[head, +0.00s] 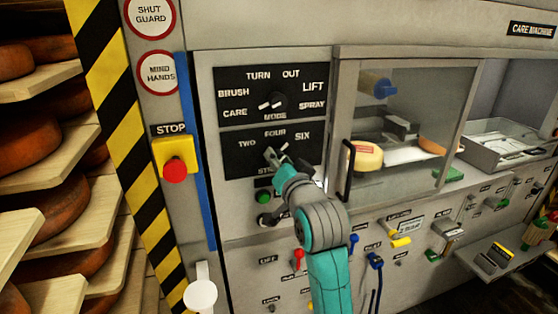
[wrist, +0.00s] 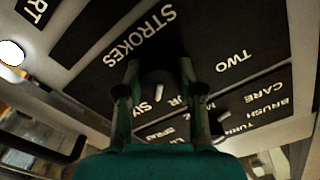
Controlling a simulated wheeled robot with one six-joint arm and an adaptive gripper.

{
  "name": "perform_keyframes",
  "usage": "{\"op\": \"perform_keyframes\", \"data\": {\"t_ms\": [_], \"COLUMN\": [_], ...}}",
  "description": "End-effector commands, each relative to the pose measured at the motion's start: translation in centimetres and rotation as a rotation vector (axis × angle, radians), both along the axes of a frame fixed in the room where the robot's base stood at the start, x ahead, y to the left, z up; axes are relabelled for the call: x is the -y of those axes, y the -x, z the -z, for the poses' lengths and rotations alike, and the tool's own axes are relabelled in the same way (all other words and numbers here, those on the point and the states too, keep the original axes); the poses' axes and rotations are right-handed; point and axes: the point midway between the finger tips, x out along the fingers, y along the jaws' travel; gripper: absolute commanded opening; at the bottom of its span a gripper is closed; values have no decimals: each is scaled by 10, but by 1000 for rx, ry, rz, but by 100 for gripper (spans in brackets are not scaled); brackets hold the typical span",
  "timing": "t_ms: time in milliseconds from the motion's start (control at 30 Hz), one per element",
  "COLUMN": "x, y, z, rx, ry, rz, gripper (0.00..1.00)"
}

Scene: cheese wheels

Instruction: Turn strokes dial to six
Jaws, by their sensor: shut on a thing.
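The strokes dial (wrist: 157,82) is on a black panel (head: 238,163) marked TWO, FOUR and SIX. My gripper (head: 275,155) is at the dial from the front, with its fingers on either side of it. In the wrist view my gripper (wrist: 160,72) is shut on the dial. A pale mark on the dial shows between the fingers. The exact number it points to is hard to tell, as the fingers partly cover the dial and labels. My wrist hides part of the STROKES label in the head view.
The mode dial (head: 272,102) sits just above, on its own black panel. A green button (head: 264,196) and a dark knob (head: 267,219) lie below. The glass guard's black handle (head: 347,170) is close to the right. A red stop button (head: 174,170) stands left.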

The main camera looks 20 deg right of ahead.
Motion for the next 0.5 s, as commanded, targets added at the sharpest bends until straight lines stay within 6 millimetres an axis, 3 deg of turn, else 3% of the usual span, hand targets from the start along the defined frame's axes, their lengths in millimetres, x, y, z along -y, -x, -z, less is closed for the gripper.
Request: {"op": "perform_keyframes", "data": {"t_ms": [33, 67, 133, 500], "x": [0, 0, 0, 0], "y": [0, 0, 0, 2], "z": [0, 0, 0, 0], "rx": [-1, -1, -1, 0], "ry": [0, 0, 0, 1], "rz": [1, 1, 1, 0], "gripper": [2, 42, 60, 62]}}
